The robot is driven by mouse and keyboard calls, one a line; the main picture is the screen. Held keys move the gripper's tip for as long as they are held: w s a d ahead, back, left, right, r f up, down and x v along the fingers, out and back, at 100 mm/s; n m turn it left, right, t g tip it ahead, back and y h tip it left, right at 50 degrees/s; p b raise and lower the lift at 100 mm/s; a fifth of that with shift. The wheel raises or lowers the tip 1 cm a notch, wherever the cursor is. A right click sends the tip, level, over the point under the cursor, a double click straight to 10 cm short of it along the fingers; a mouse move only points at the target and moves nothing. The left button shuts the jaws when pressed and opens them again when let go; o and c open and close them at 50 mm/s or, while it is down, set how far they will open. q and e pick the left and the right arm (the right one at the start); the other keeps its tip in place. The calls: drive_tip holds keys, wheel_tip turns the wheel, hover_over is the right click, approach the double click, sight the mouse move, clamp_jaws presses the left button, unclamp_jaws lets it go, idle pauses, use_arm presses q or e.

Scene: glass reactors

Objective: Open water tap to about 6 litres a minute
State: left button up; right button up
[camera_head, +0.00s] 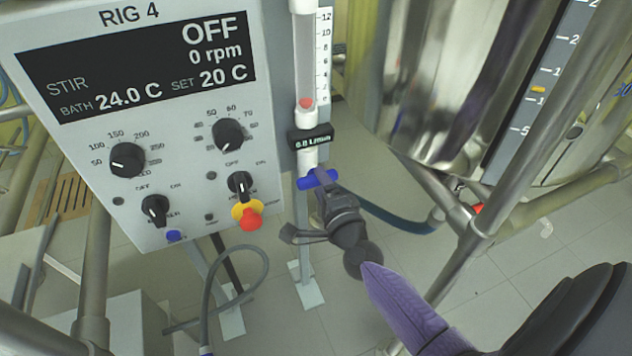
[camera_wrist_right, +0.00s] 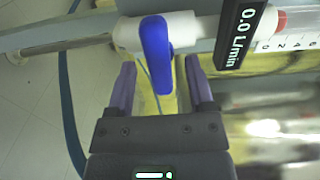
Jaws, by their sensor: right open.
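The water tap's blue lever (camera_head: 317,179) sits at the foot of a clear flow tube (camera_head: 306,60), lying crosswise to it in the head view. The black readout (camera_wrist_right: 243,35) shows 0.0 L/min. The red float (camera_head: 306,103) rests at the bottom of the scale. My right gripper (camera_head: 322,197) is at the tap, its body dark and partly hiding its fingers. In the wrist view the blue lever (camera_wrist_right: 157,55) shows between the two open purple fingers (camera_wrist_right: 160,68), with a gap on each side; contact is not visible. My left gripper is not in view.
The RIG 4 control panel (camera_head: 130,95), with several knobs and a red-and-yellow button (camera_head: 248,215), stands just left of the tap. A steel vessel (camera_head: 440,80) and metal frame tubes (camera_head: 490,215) stand to the right. A blue hose (camera_head: 395,218) runs behind my gripper.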

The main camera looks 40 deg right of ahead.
drive_tip(key=shift+x, duration=0.95)
drive_tip(key=shift+w, duration=0.15)
drive_tip(key=c, duration=0.3)
clamp_jaws()
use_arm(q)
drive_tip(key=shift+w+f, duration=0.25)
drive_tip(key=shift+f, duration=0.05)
